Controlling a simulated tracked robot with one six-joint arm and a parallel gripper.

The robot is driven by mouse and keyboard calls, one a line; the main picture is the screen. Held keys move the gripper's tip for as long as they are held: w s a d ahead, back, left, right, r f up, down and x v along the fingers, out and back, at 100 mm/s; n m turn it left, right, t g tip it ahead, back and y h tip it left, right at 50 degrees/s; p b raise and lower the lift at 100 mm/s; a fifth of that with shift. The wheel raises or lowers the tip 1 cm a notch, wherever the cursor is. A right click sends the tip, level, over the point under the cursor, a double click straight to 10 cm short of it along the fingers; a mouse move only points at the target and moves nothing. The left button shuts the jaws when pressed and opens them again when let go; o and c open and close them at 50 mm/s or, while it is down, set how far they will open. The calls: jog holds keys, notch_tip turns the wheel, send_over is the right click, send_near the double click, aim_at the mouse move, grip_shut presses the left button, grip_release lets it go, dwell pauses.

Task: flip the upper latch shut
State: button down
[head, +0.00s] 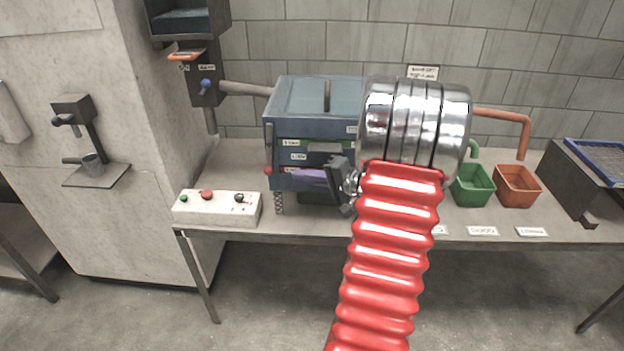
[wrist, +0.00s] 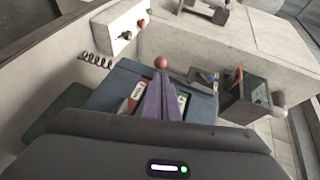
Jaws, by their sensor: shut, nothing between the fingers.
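A blue box (head: 315,98) stands on the bench with labelled strips on its front, a green one (head: 290,142) above a red one. It also shows, turned sideways, in the wrist view (wrist: 205,106). A lever with a red knob (head: 268,170) hangs at the box's left side; the knob shows just past my fingertips in the wrist view (wrist: 160,62). I cannot tell which part is the upper latch. My gripper (head: 293,174) has purple fingers, shut and empty, in front of the box's lower front. The fingers point at the knob side in the wrist view (wrist: 161,75). My arm hides the box's right part.
A white control box (head: 218,208) with buttons sits front left, beside a spring (head: 279,203). A pipe (head: 244,89) joins the blue box to a dark unit (head: 206,86). Green (head: 473,198) and orange (head: 517,199) bins stand right of my arm.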

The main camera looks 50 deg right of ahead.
aim_at(272, 171)
jog(key=x, duration=0.8)
